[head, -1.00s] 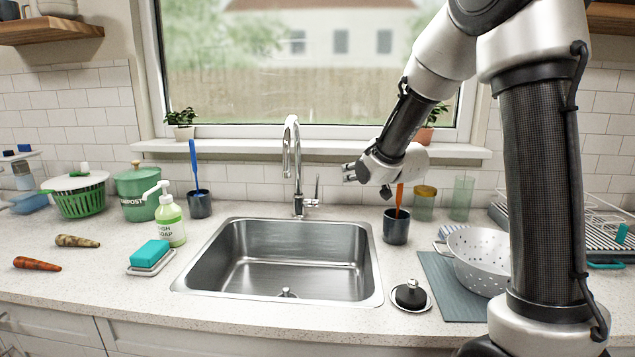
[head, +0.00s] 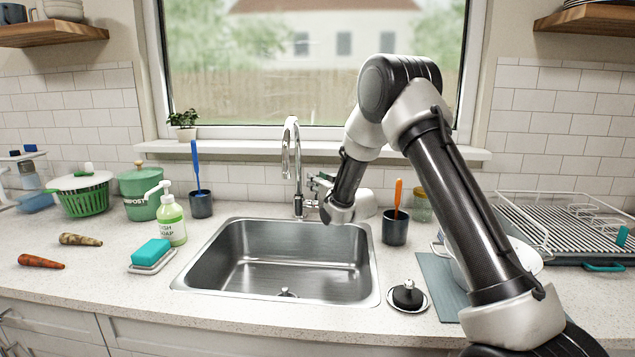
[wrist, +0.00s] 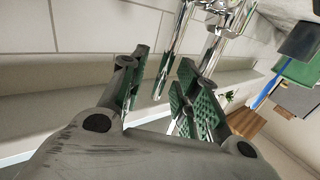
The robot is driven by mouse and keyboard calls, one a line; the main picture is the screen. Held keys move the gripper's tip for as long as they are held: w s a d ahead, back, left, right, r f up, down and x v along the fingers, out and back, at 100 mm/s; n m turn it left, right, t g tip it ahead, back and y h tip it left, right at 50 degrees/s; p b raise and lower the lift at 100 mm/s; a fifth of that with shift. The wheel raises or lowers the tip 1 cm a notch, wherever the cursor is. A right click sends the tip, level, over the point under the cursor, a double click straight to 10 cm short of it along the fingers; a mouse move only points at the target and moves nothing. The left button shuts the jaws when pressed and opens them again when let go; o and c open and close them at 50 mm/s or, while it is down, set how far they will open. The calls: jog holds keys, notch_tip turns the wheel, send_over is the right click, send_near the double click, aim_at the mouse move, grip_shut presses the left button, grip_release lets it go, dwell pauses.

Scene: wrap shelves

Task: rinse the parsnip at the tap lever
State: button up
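A pale brownish parsnip (head: 79,240) lies on the counter left of the sink, behind an orange carrot (head: 40,261). The chrome tap (head: 291,165) stands behind the sink (head: 280,258). My gripper (head: 318,187) is just right of the tap's base, at the tap lever, which it largely hides in the head view. In the wrist view my gripper (wrist: 163,78) has its green-padded fingers apart, with nothing held. Chrome tap parts (wrist: 179,35) show beyond and between the fingertips; I cannot tell whether they touch. The sink basin is empty.
A soap bottle (head: 171,220), a teal sponge (head: 151,252) on a dish, and a dark cup with a blue brush (head: 201,204) stand left of the sink. A dark cup (head: 395,228), a stopper (head: 408,295), a colander (head: 524,255) and a dish rack (head: 560,225) are right.

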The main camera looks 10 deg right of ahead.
jog(key=shift+w, duration=0.2)
grip_shut()
jog(key=shift+s+a, duration=0.2)
jog(key=shift+s, duration=0.1)
jog(key=shift+s+n+t, duration=0.3)
jog(key=shift+n+t, duration=0.1)
jog(key=shift+t, duration=0.1)
